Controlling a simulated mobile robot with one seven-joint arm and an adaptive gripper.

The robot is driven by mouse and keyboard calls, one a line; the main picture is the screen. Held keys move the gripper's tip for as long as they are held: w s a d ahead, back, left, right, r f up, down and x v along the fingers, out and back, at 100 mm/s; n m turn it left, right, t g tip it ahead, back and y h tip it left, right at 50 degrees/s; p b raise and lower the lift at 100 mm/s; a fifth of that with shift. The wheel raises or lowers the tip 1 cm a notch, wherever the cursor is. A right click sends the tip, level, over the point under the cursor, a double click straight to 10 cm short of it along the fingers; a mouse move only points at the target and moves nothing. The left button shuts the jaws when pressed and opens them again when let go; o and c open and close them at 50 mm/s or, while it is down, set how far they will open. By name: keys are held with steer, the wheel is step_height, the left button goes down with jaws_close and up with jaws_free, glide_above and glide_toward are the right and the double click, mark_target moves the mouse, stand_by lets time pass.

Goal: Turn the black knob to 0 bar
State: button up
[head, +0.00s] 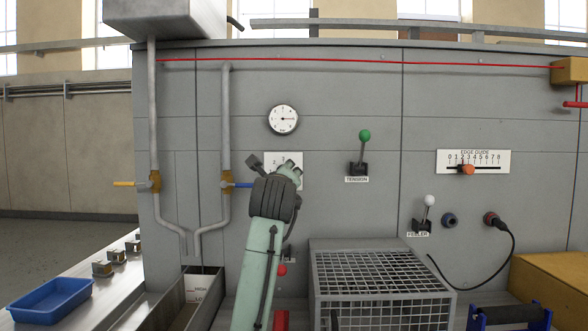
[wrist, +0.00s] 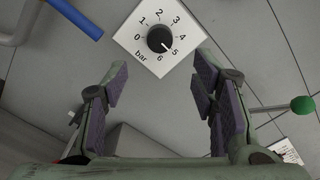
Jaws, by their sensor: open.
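The black knob (wrist: 160,39) sits on a white square plate (wrist: 128,38) marked 0 to 6 and "bar" in the wrist view. Its white mark points down-right, close to the 5. In the head view the plate (head: 271,158) shows partly behind my gripper, which hides most of its face. My gripper (wrist: 160,80) is open, with its two purple-padded fingers apart and nothing between them. The knob appears beyond the fingertips, centred between them and above them in the wrist view. In the head view my gripper (head: 278,178) is in front of the plate.
A round gauge (head: 283,119) is above the plate. A blue-handled valve (head: 238,185) is just left of my gripper. A green-knobbed tension lever (head: 361,150) sticks out to the right. A wire-mesh box (head: 380,283) stands below right.

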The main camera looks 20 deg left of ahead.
steer(key=p+x, duration=0.4)
steer(key=x, duration=0.6)
steer(key=shift+w, duration=0.1)
steer(key=shift+c, duration=0.5)
steer(key=c, duration=1.1)
